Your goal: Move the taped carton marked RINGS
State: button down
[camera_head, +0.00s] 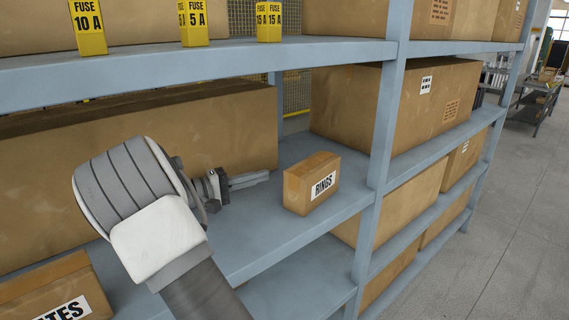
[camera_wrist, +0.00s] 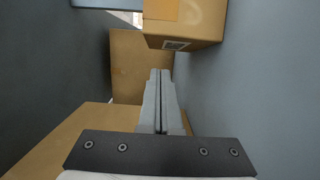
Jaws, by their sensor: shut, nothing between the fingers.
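The small brown carton marked RINGS (camera_head: 295,190) stands upright on the middle shelf (camera_head: 270,238), its printed label facing front right. My gripper (camera_head: 262,178) reaches over this shelf from the left, its fingers pointing right. The fingertips are left of the carton, with a gap between them in the head view. In the wrist view my gripper (camera_wrist: 159,74) is shut, its fingers side by side with nothing between them. A taped carton (camera_wrist: 205,18) shows at the top of that view; I cannot tell whether it is the RINGS carton.
A long carton (camera_head: 235,125) lies behind my gripper, and a large carton (camera_head: 345,100) stands behind right. A grey upright (camera_head: 384,125) rises right of the RINGS carton. Yellow fuse boxes (camera_head: 194,24) stand on the shelf above. A carton ending in ATES (camera_head: 40,285) is lower left.

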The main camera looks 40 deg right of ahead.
aim_at(299, 170)
jog(key=shift+w, duration=0.15)
jog(key=shift+d, duration=0.25)
jog(key=d, duration=0.6)
jog(key=s+d, duration=0.1)
jog(key=d, duration=0.2)
jog(key=shift+s+d+b, duration=0.1)
jog(key=shift+d+b, duration=0.15)
jog(key=shift+b, duration=0.05)
jog(key=shift+s, duration=0.1)
jog(key=shift+s+b, duration=0.4)
jog(key=shift+s, duration=0.2)
jog(key=shift+s+d, duration=0.15)
jog(key=shift+s, duration=0.3)
jog(key=shift+w, duration=0.1)
